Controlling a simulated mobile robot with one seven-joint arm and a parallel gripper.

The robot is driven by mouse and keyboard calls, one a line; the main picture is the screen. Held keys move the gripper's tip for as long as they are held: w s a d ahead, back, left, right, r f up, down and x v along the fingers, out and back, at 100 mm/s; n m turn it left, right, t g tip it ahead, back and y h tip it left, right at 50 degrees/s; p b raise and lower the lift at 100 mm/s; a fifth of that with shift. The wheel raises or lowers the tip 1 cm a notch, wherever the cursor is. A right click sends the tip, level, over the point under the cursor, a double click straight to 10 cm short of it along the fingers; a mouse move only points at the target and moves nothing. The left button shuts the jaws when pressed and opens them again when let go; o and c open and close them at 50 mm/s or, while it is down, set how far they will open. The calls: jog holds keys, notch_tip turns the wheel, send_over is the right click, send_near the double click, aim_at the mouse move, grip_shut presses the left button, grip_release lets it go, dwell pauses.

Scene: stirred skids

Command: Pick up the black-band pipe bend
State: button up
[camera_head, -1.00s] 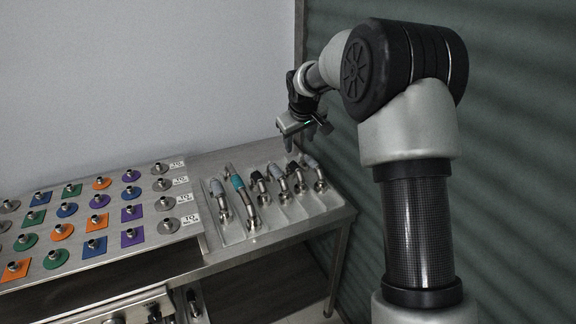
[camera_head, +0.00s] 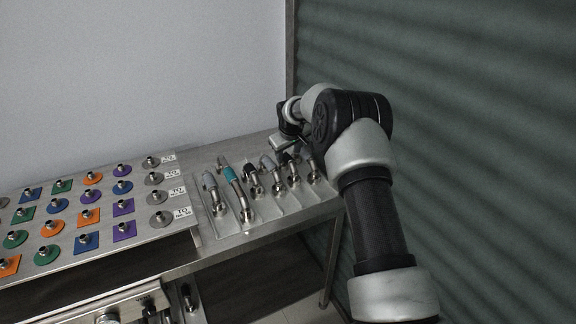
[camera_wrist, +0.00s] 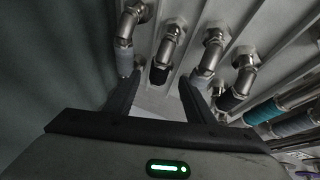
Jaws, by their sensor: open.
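Two pipe bends with black bands stand in the row. One (camera_head: 293,172) is near the right end in the head view, partly behind my gripper; the other (camera_head: 254,182) is mid-row. In the wrist view, one black-band bend (camera_wrist: 161,70) shows between the fingertips of my gripper (camera_wrist: 158,80), its band end towards me. The other black-band bend (camera_wrist: 238,88) lies right of the right finger. My gripper (camera_head: 288,150) is open and empty, over the right part of the row. I cannot tell its exact height above the bend.
Grey-band bends (camera_wrist: 124,58) (camera_wrist: 204,72) stand close on both sides of the fingers. A teal-band bend (camera_head: 233,180) and another grey-band bend (camera_head: 211,188) are further left. The tray (camera_head: 225,228) sits beside a board of coloured discs (camera_head: 140,232). A ribbed wall (camera_head: 480,130) is at right.

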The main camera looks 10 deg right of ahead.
jog(key=x, duration=0.4)
jog(key=shift+w+f, duration=0.1)
jog(key=shift+w, duration=0.15)
jog(key=shift+c, duration=0.4)
grip_shut()
notch_tip(320, 180, up, 10)
jog(key=shift+p, duration=0.4)
notch_tip(320, 180, up, 11)
jog(key=p, duration=0.9)
send_over(288, 157)
jog(key=shift+s, duration=0.3)
